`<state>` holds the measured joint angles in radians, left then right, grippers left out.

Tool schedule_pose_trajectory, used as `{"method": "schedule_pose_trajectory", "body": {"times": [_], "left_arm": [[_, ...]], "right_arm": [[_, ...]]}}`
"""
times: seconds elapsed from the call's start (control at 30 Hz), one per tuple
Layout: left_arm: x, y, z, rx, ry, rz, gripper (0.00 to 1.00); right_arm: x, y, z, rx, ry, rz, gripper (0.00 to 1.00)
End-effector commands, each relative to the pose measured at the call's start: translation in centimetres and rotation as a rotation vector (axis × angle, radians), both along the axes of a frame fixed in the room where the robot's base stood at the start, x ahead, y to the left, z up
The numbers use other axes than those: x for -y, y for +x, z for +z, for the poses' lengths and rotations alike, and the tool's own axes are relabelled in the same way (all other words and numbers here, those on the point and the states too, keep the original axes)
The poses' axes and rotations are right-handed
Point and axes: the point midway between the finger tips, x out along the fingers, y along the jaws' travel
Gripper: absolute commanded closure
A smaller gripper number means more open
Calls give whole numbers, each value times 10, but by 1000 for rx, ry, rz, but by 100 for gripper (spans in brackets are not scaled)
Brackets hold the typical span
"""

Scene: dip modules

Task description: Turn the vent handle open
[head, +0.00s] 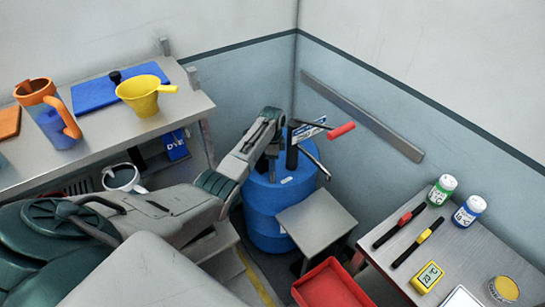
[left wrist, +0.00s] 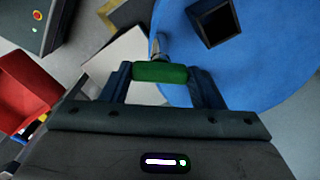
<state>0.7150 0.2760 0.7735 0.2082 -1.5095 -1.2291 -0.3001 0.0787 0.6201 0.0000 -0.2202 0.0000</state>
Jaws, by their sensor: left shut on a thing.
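The blue drum (head: 265,213) stands in the corner in the head view, and its round top (left wrist: 270,65) fills the right of the left wrist view. My left gripper (head: 273,168) is over the drum top. In the left wrist view its two fingers are shut on a green handle grip (left wrist: 160,72), which lies crosswise between them. A grey metal stem (left wrist: 158,46) shows just beyond the grip. The green grip is hidden in the head view. A red-gripped lever (head: 341,130) sticks out to the right above the drum. My right gripper is not in view.
A grey stool-like stand (head: 316,222) is close beside the drum, with a red bin (head: 332,287) in front. A side table (head: 455,245) holds bottles and pens at right. A shelf (head: 110,135) with a yellow funnel jug (head: 143,98) is at left.

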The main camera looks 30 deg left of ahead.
Motion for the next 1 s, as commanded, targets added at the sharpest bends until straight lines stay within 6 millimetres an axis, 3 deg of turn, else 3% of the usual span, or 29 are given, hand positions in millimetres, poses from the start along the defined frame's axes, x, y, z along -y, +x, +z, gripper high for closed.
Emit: {"method": "schedule_pose_trajectory", "body": {"times": [0.5,1.0], "left_arm": [[0,0,1,0,2,450,68],[-1,1,1,1,1,646,68]], "right_arm": [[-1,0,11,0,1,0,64],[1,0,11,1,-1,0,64]]}}
